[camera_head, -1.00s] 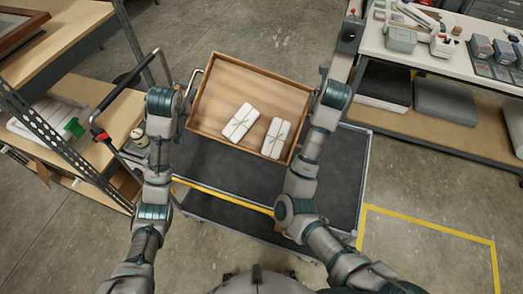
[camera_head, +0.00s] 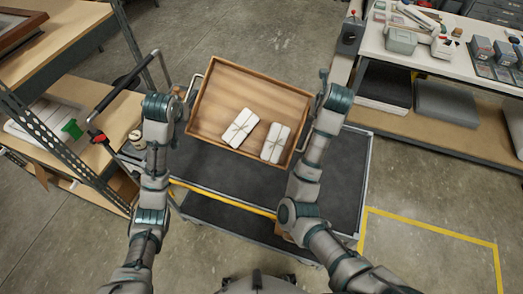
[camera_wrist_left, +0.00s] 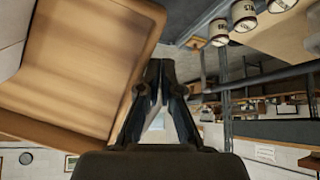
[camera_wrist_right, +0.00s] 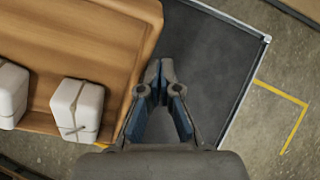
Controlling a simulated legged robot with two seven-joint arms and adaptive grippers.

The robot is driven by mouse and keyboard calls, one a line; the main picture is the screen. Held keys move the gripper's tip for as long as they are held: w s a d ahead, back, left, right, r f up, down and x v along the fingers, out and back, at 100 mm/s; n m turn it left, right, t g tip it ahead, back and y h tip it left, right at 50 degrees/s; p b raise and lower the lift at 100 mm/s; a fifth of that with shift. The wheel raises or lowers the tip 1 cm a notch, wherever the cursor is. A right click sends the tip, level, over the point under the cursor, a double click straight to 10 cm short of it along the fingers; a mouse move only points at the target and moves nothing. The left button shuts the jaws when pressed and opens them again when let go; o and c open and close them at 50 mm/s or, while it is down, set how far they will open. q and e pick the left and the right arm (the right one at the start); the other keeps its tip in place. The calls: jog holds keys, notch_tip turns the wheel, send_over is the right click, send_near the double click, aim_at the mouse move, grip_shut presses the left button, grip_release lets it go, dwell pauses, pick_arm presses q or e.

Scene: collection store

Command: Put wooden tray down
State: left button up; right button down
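The wooden tray (camera_head: 245,84) is a shallow brown box with metal side handles, and it is tilted in the head view. It appears held above the dark cart top; any contact with it cannot be made out. Two white tied packages (camera_head: 240,129) (camera_head: 275,144) lie in its near right part. My left gripper (camera_wrist_left: 153,68) is closed at the tray's left side, by the handle (camera_head: 191,86). My right gripper (camera_wrist_right: 160,68) is closed at the tray's right side. The handles between the fingertips are mostly hidden in the wrist views.
The cart (camera_head: 335,175) has a dark top, bare in front and at the right of the tray. A wooden shelf rack (camera_head: 70,110) stands at left. A workbench (camera_head: 460,65) with boxes is at right. Yellow tape (camera_head: 430,227) marks the floor.

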pick_arm(q)
jog(key=shift+o, duration=1)
jog(key=shift+a+r, duration=0.15)
jog(key=shift+a, duration=0.4)
pick_arm(e)
jog(key=shift+s+d+r, duration=0.15)
jog(key=shift+d+r, duration=0.05)
jog(key=shift+d, duration=0.4)
pick_arm(q)
jog(key=shift+a, duration=0.25)
pick_arm(e)
jog(key=c, duration=1.4)
grip_release()
jog(key=shift+d+f, duration=0.1)
jog(key=shift+d, duration=0.05)
pick_arm(q)
jog(key=v, duration=1.1)
jog(key=shift+s+r, duration=0.2)
jog(key=shift+s, duration=0.1)
pick_arm(e)
jog(key=r, duration=1)
jog(key=shift+a, duration=0.2)
pick_arm(q)
jog(key=shift+d, duration=0.1)
pick_arm(e)
jog(key=shift+f, duration=0.1)
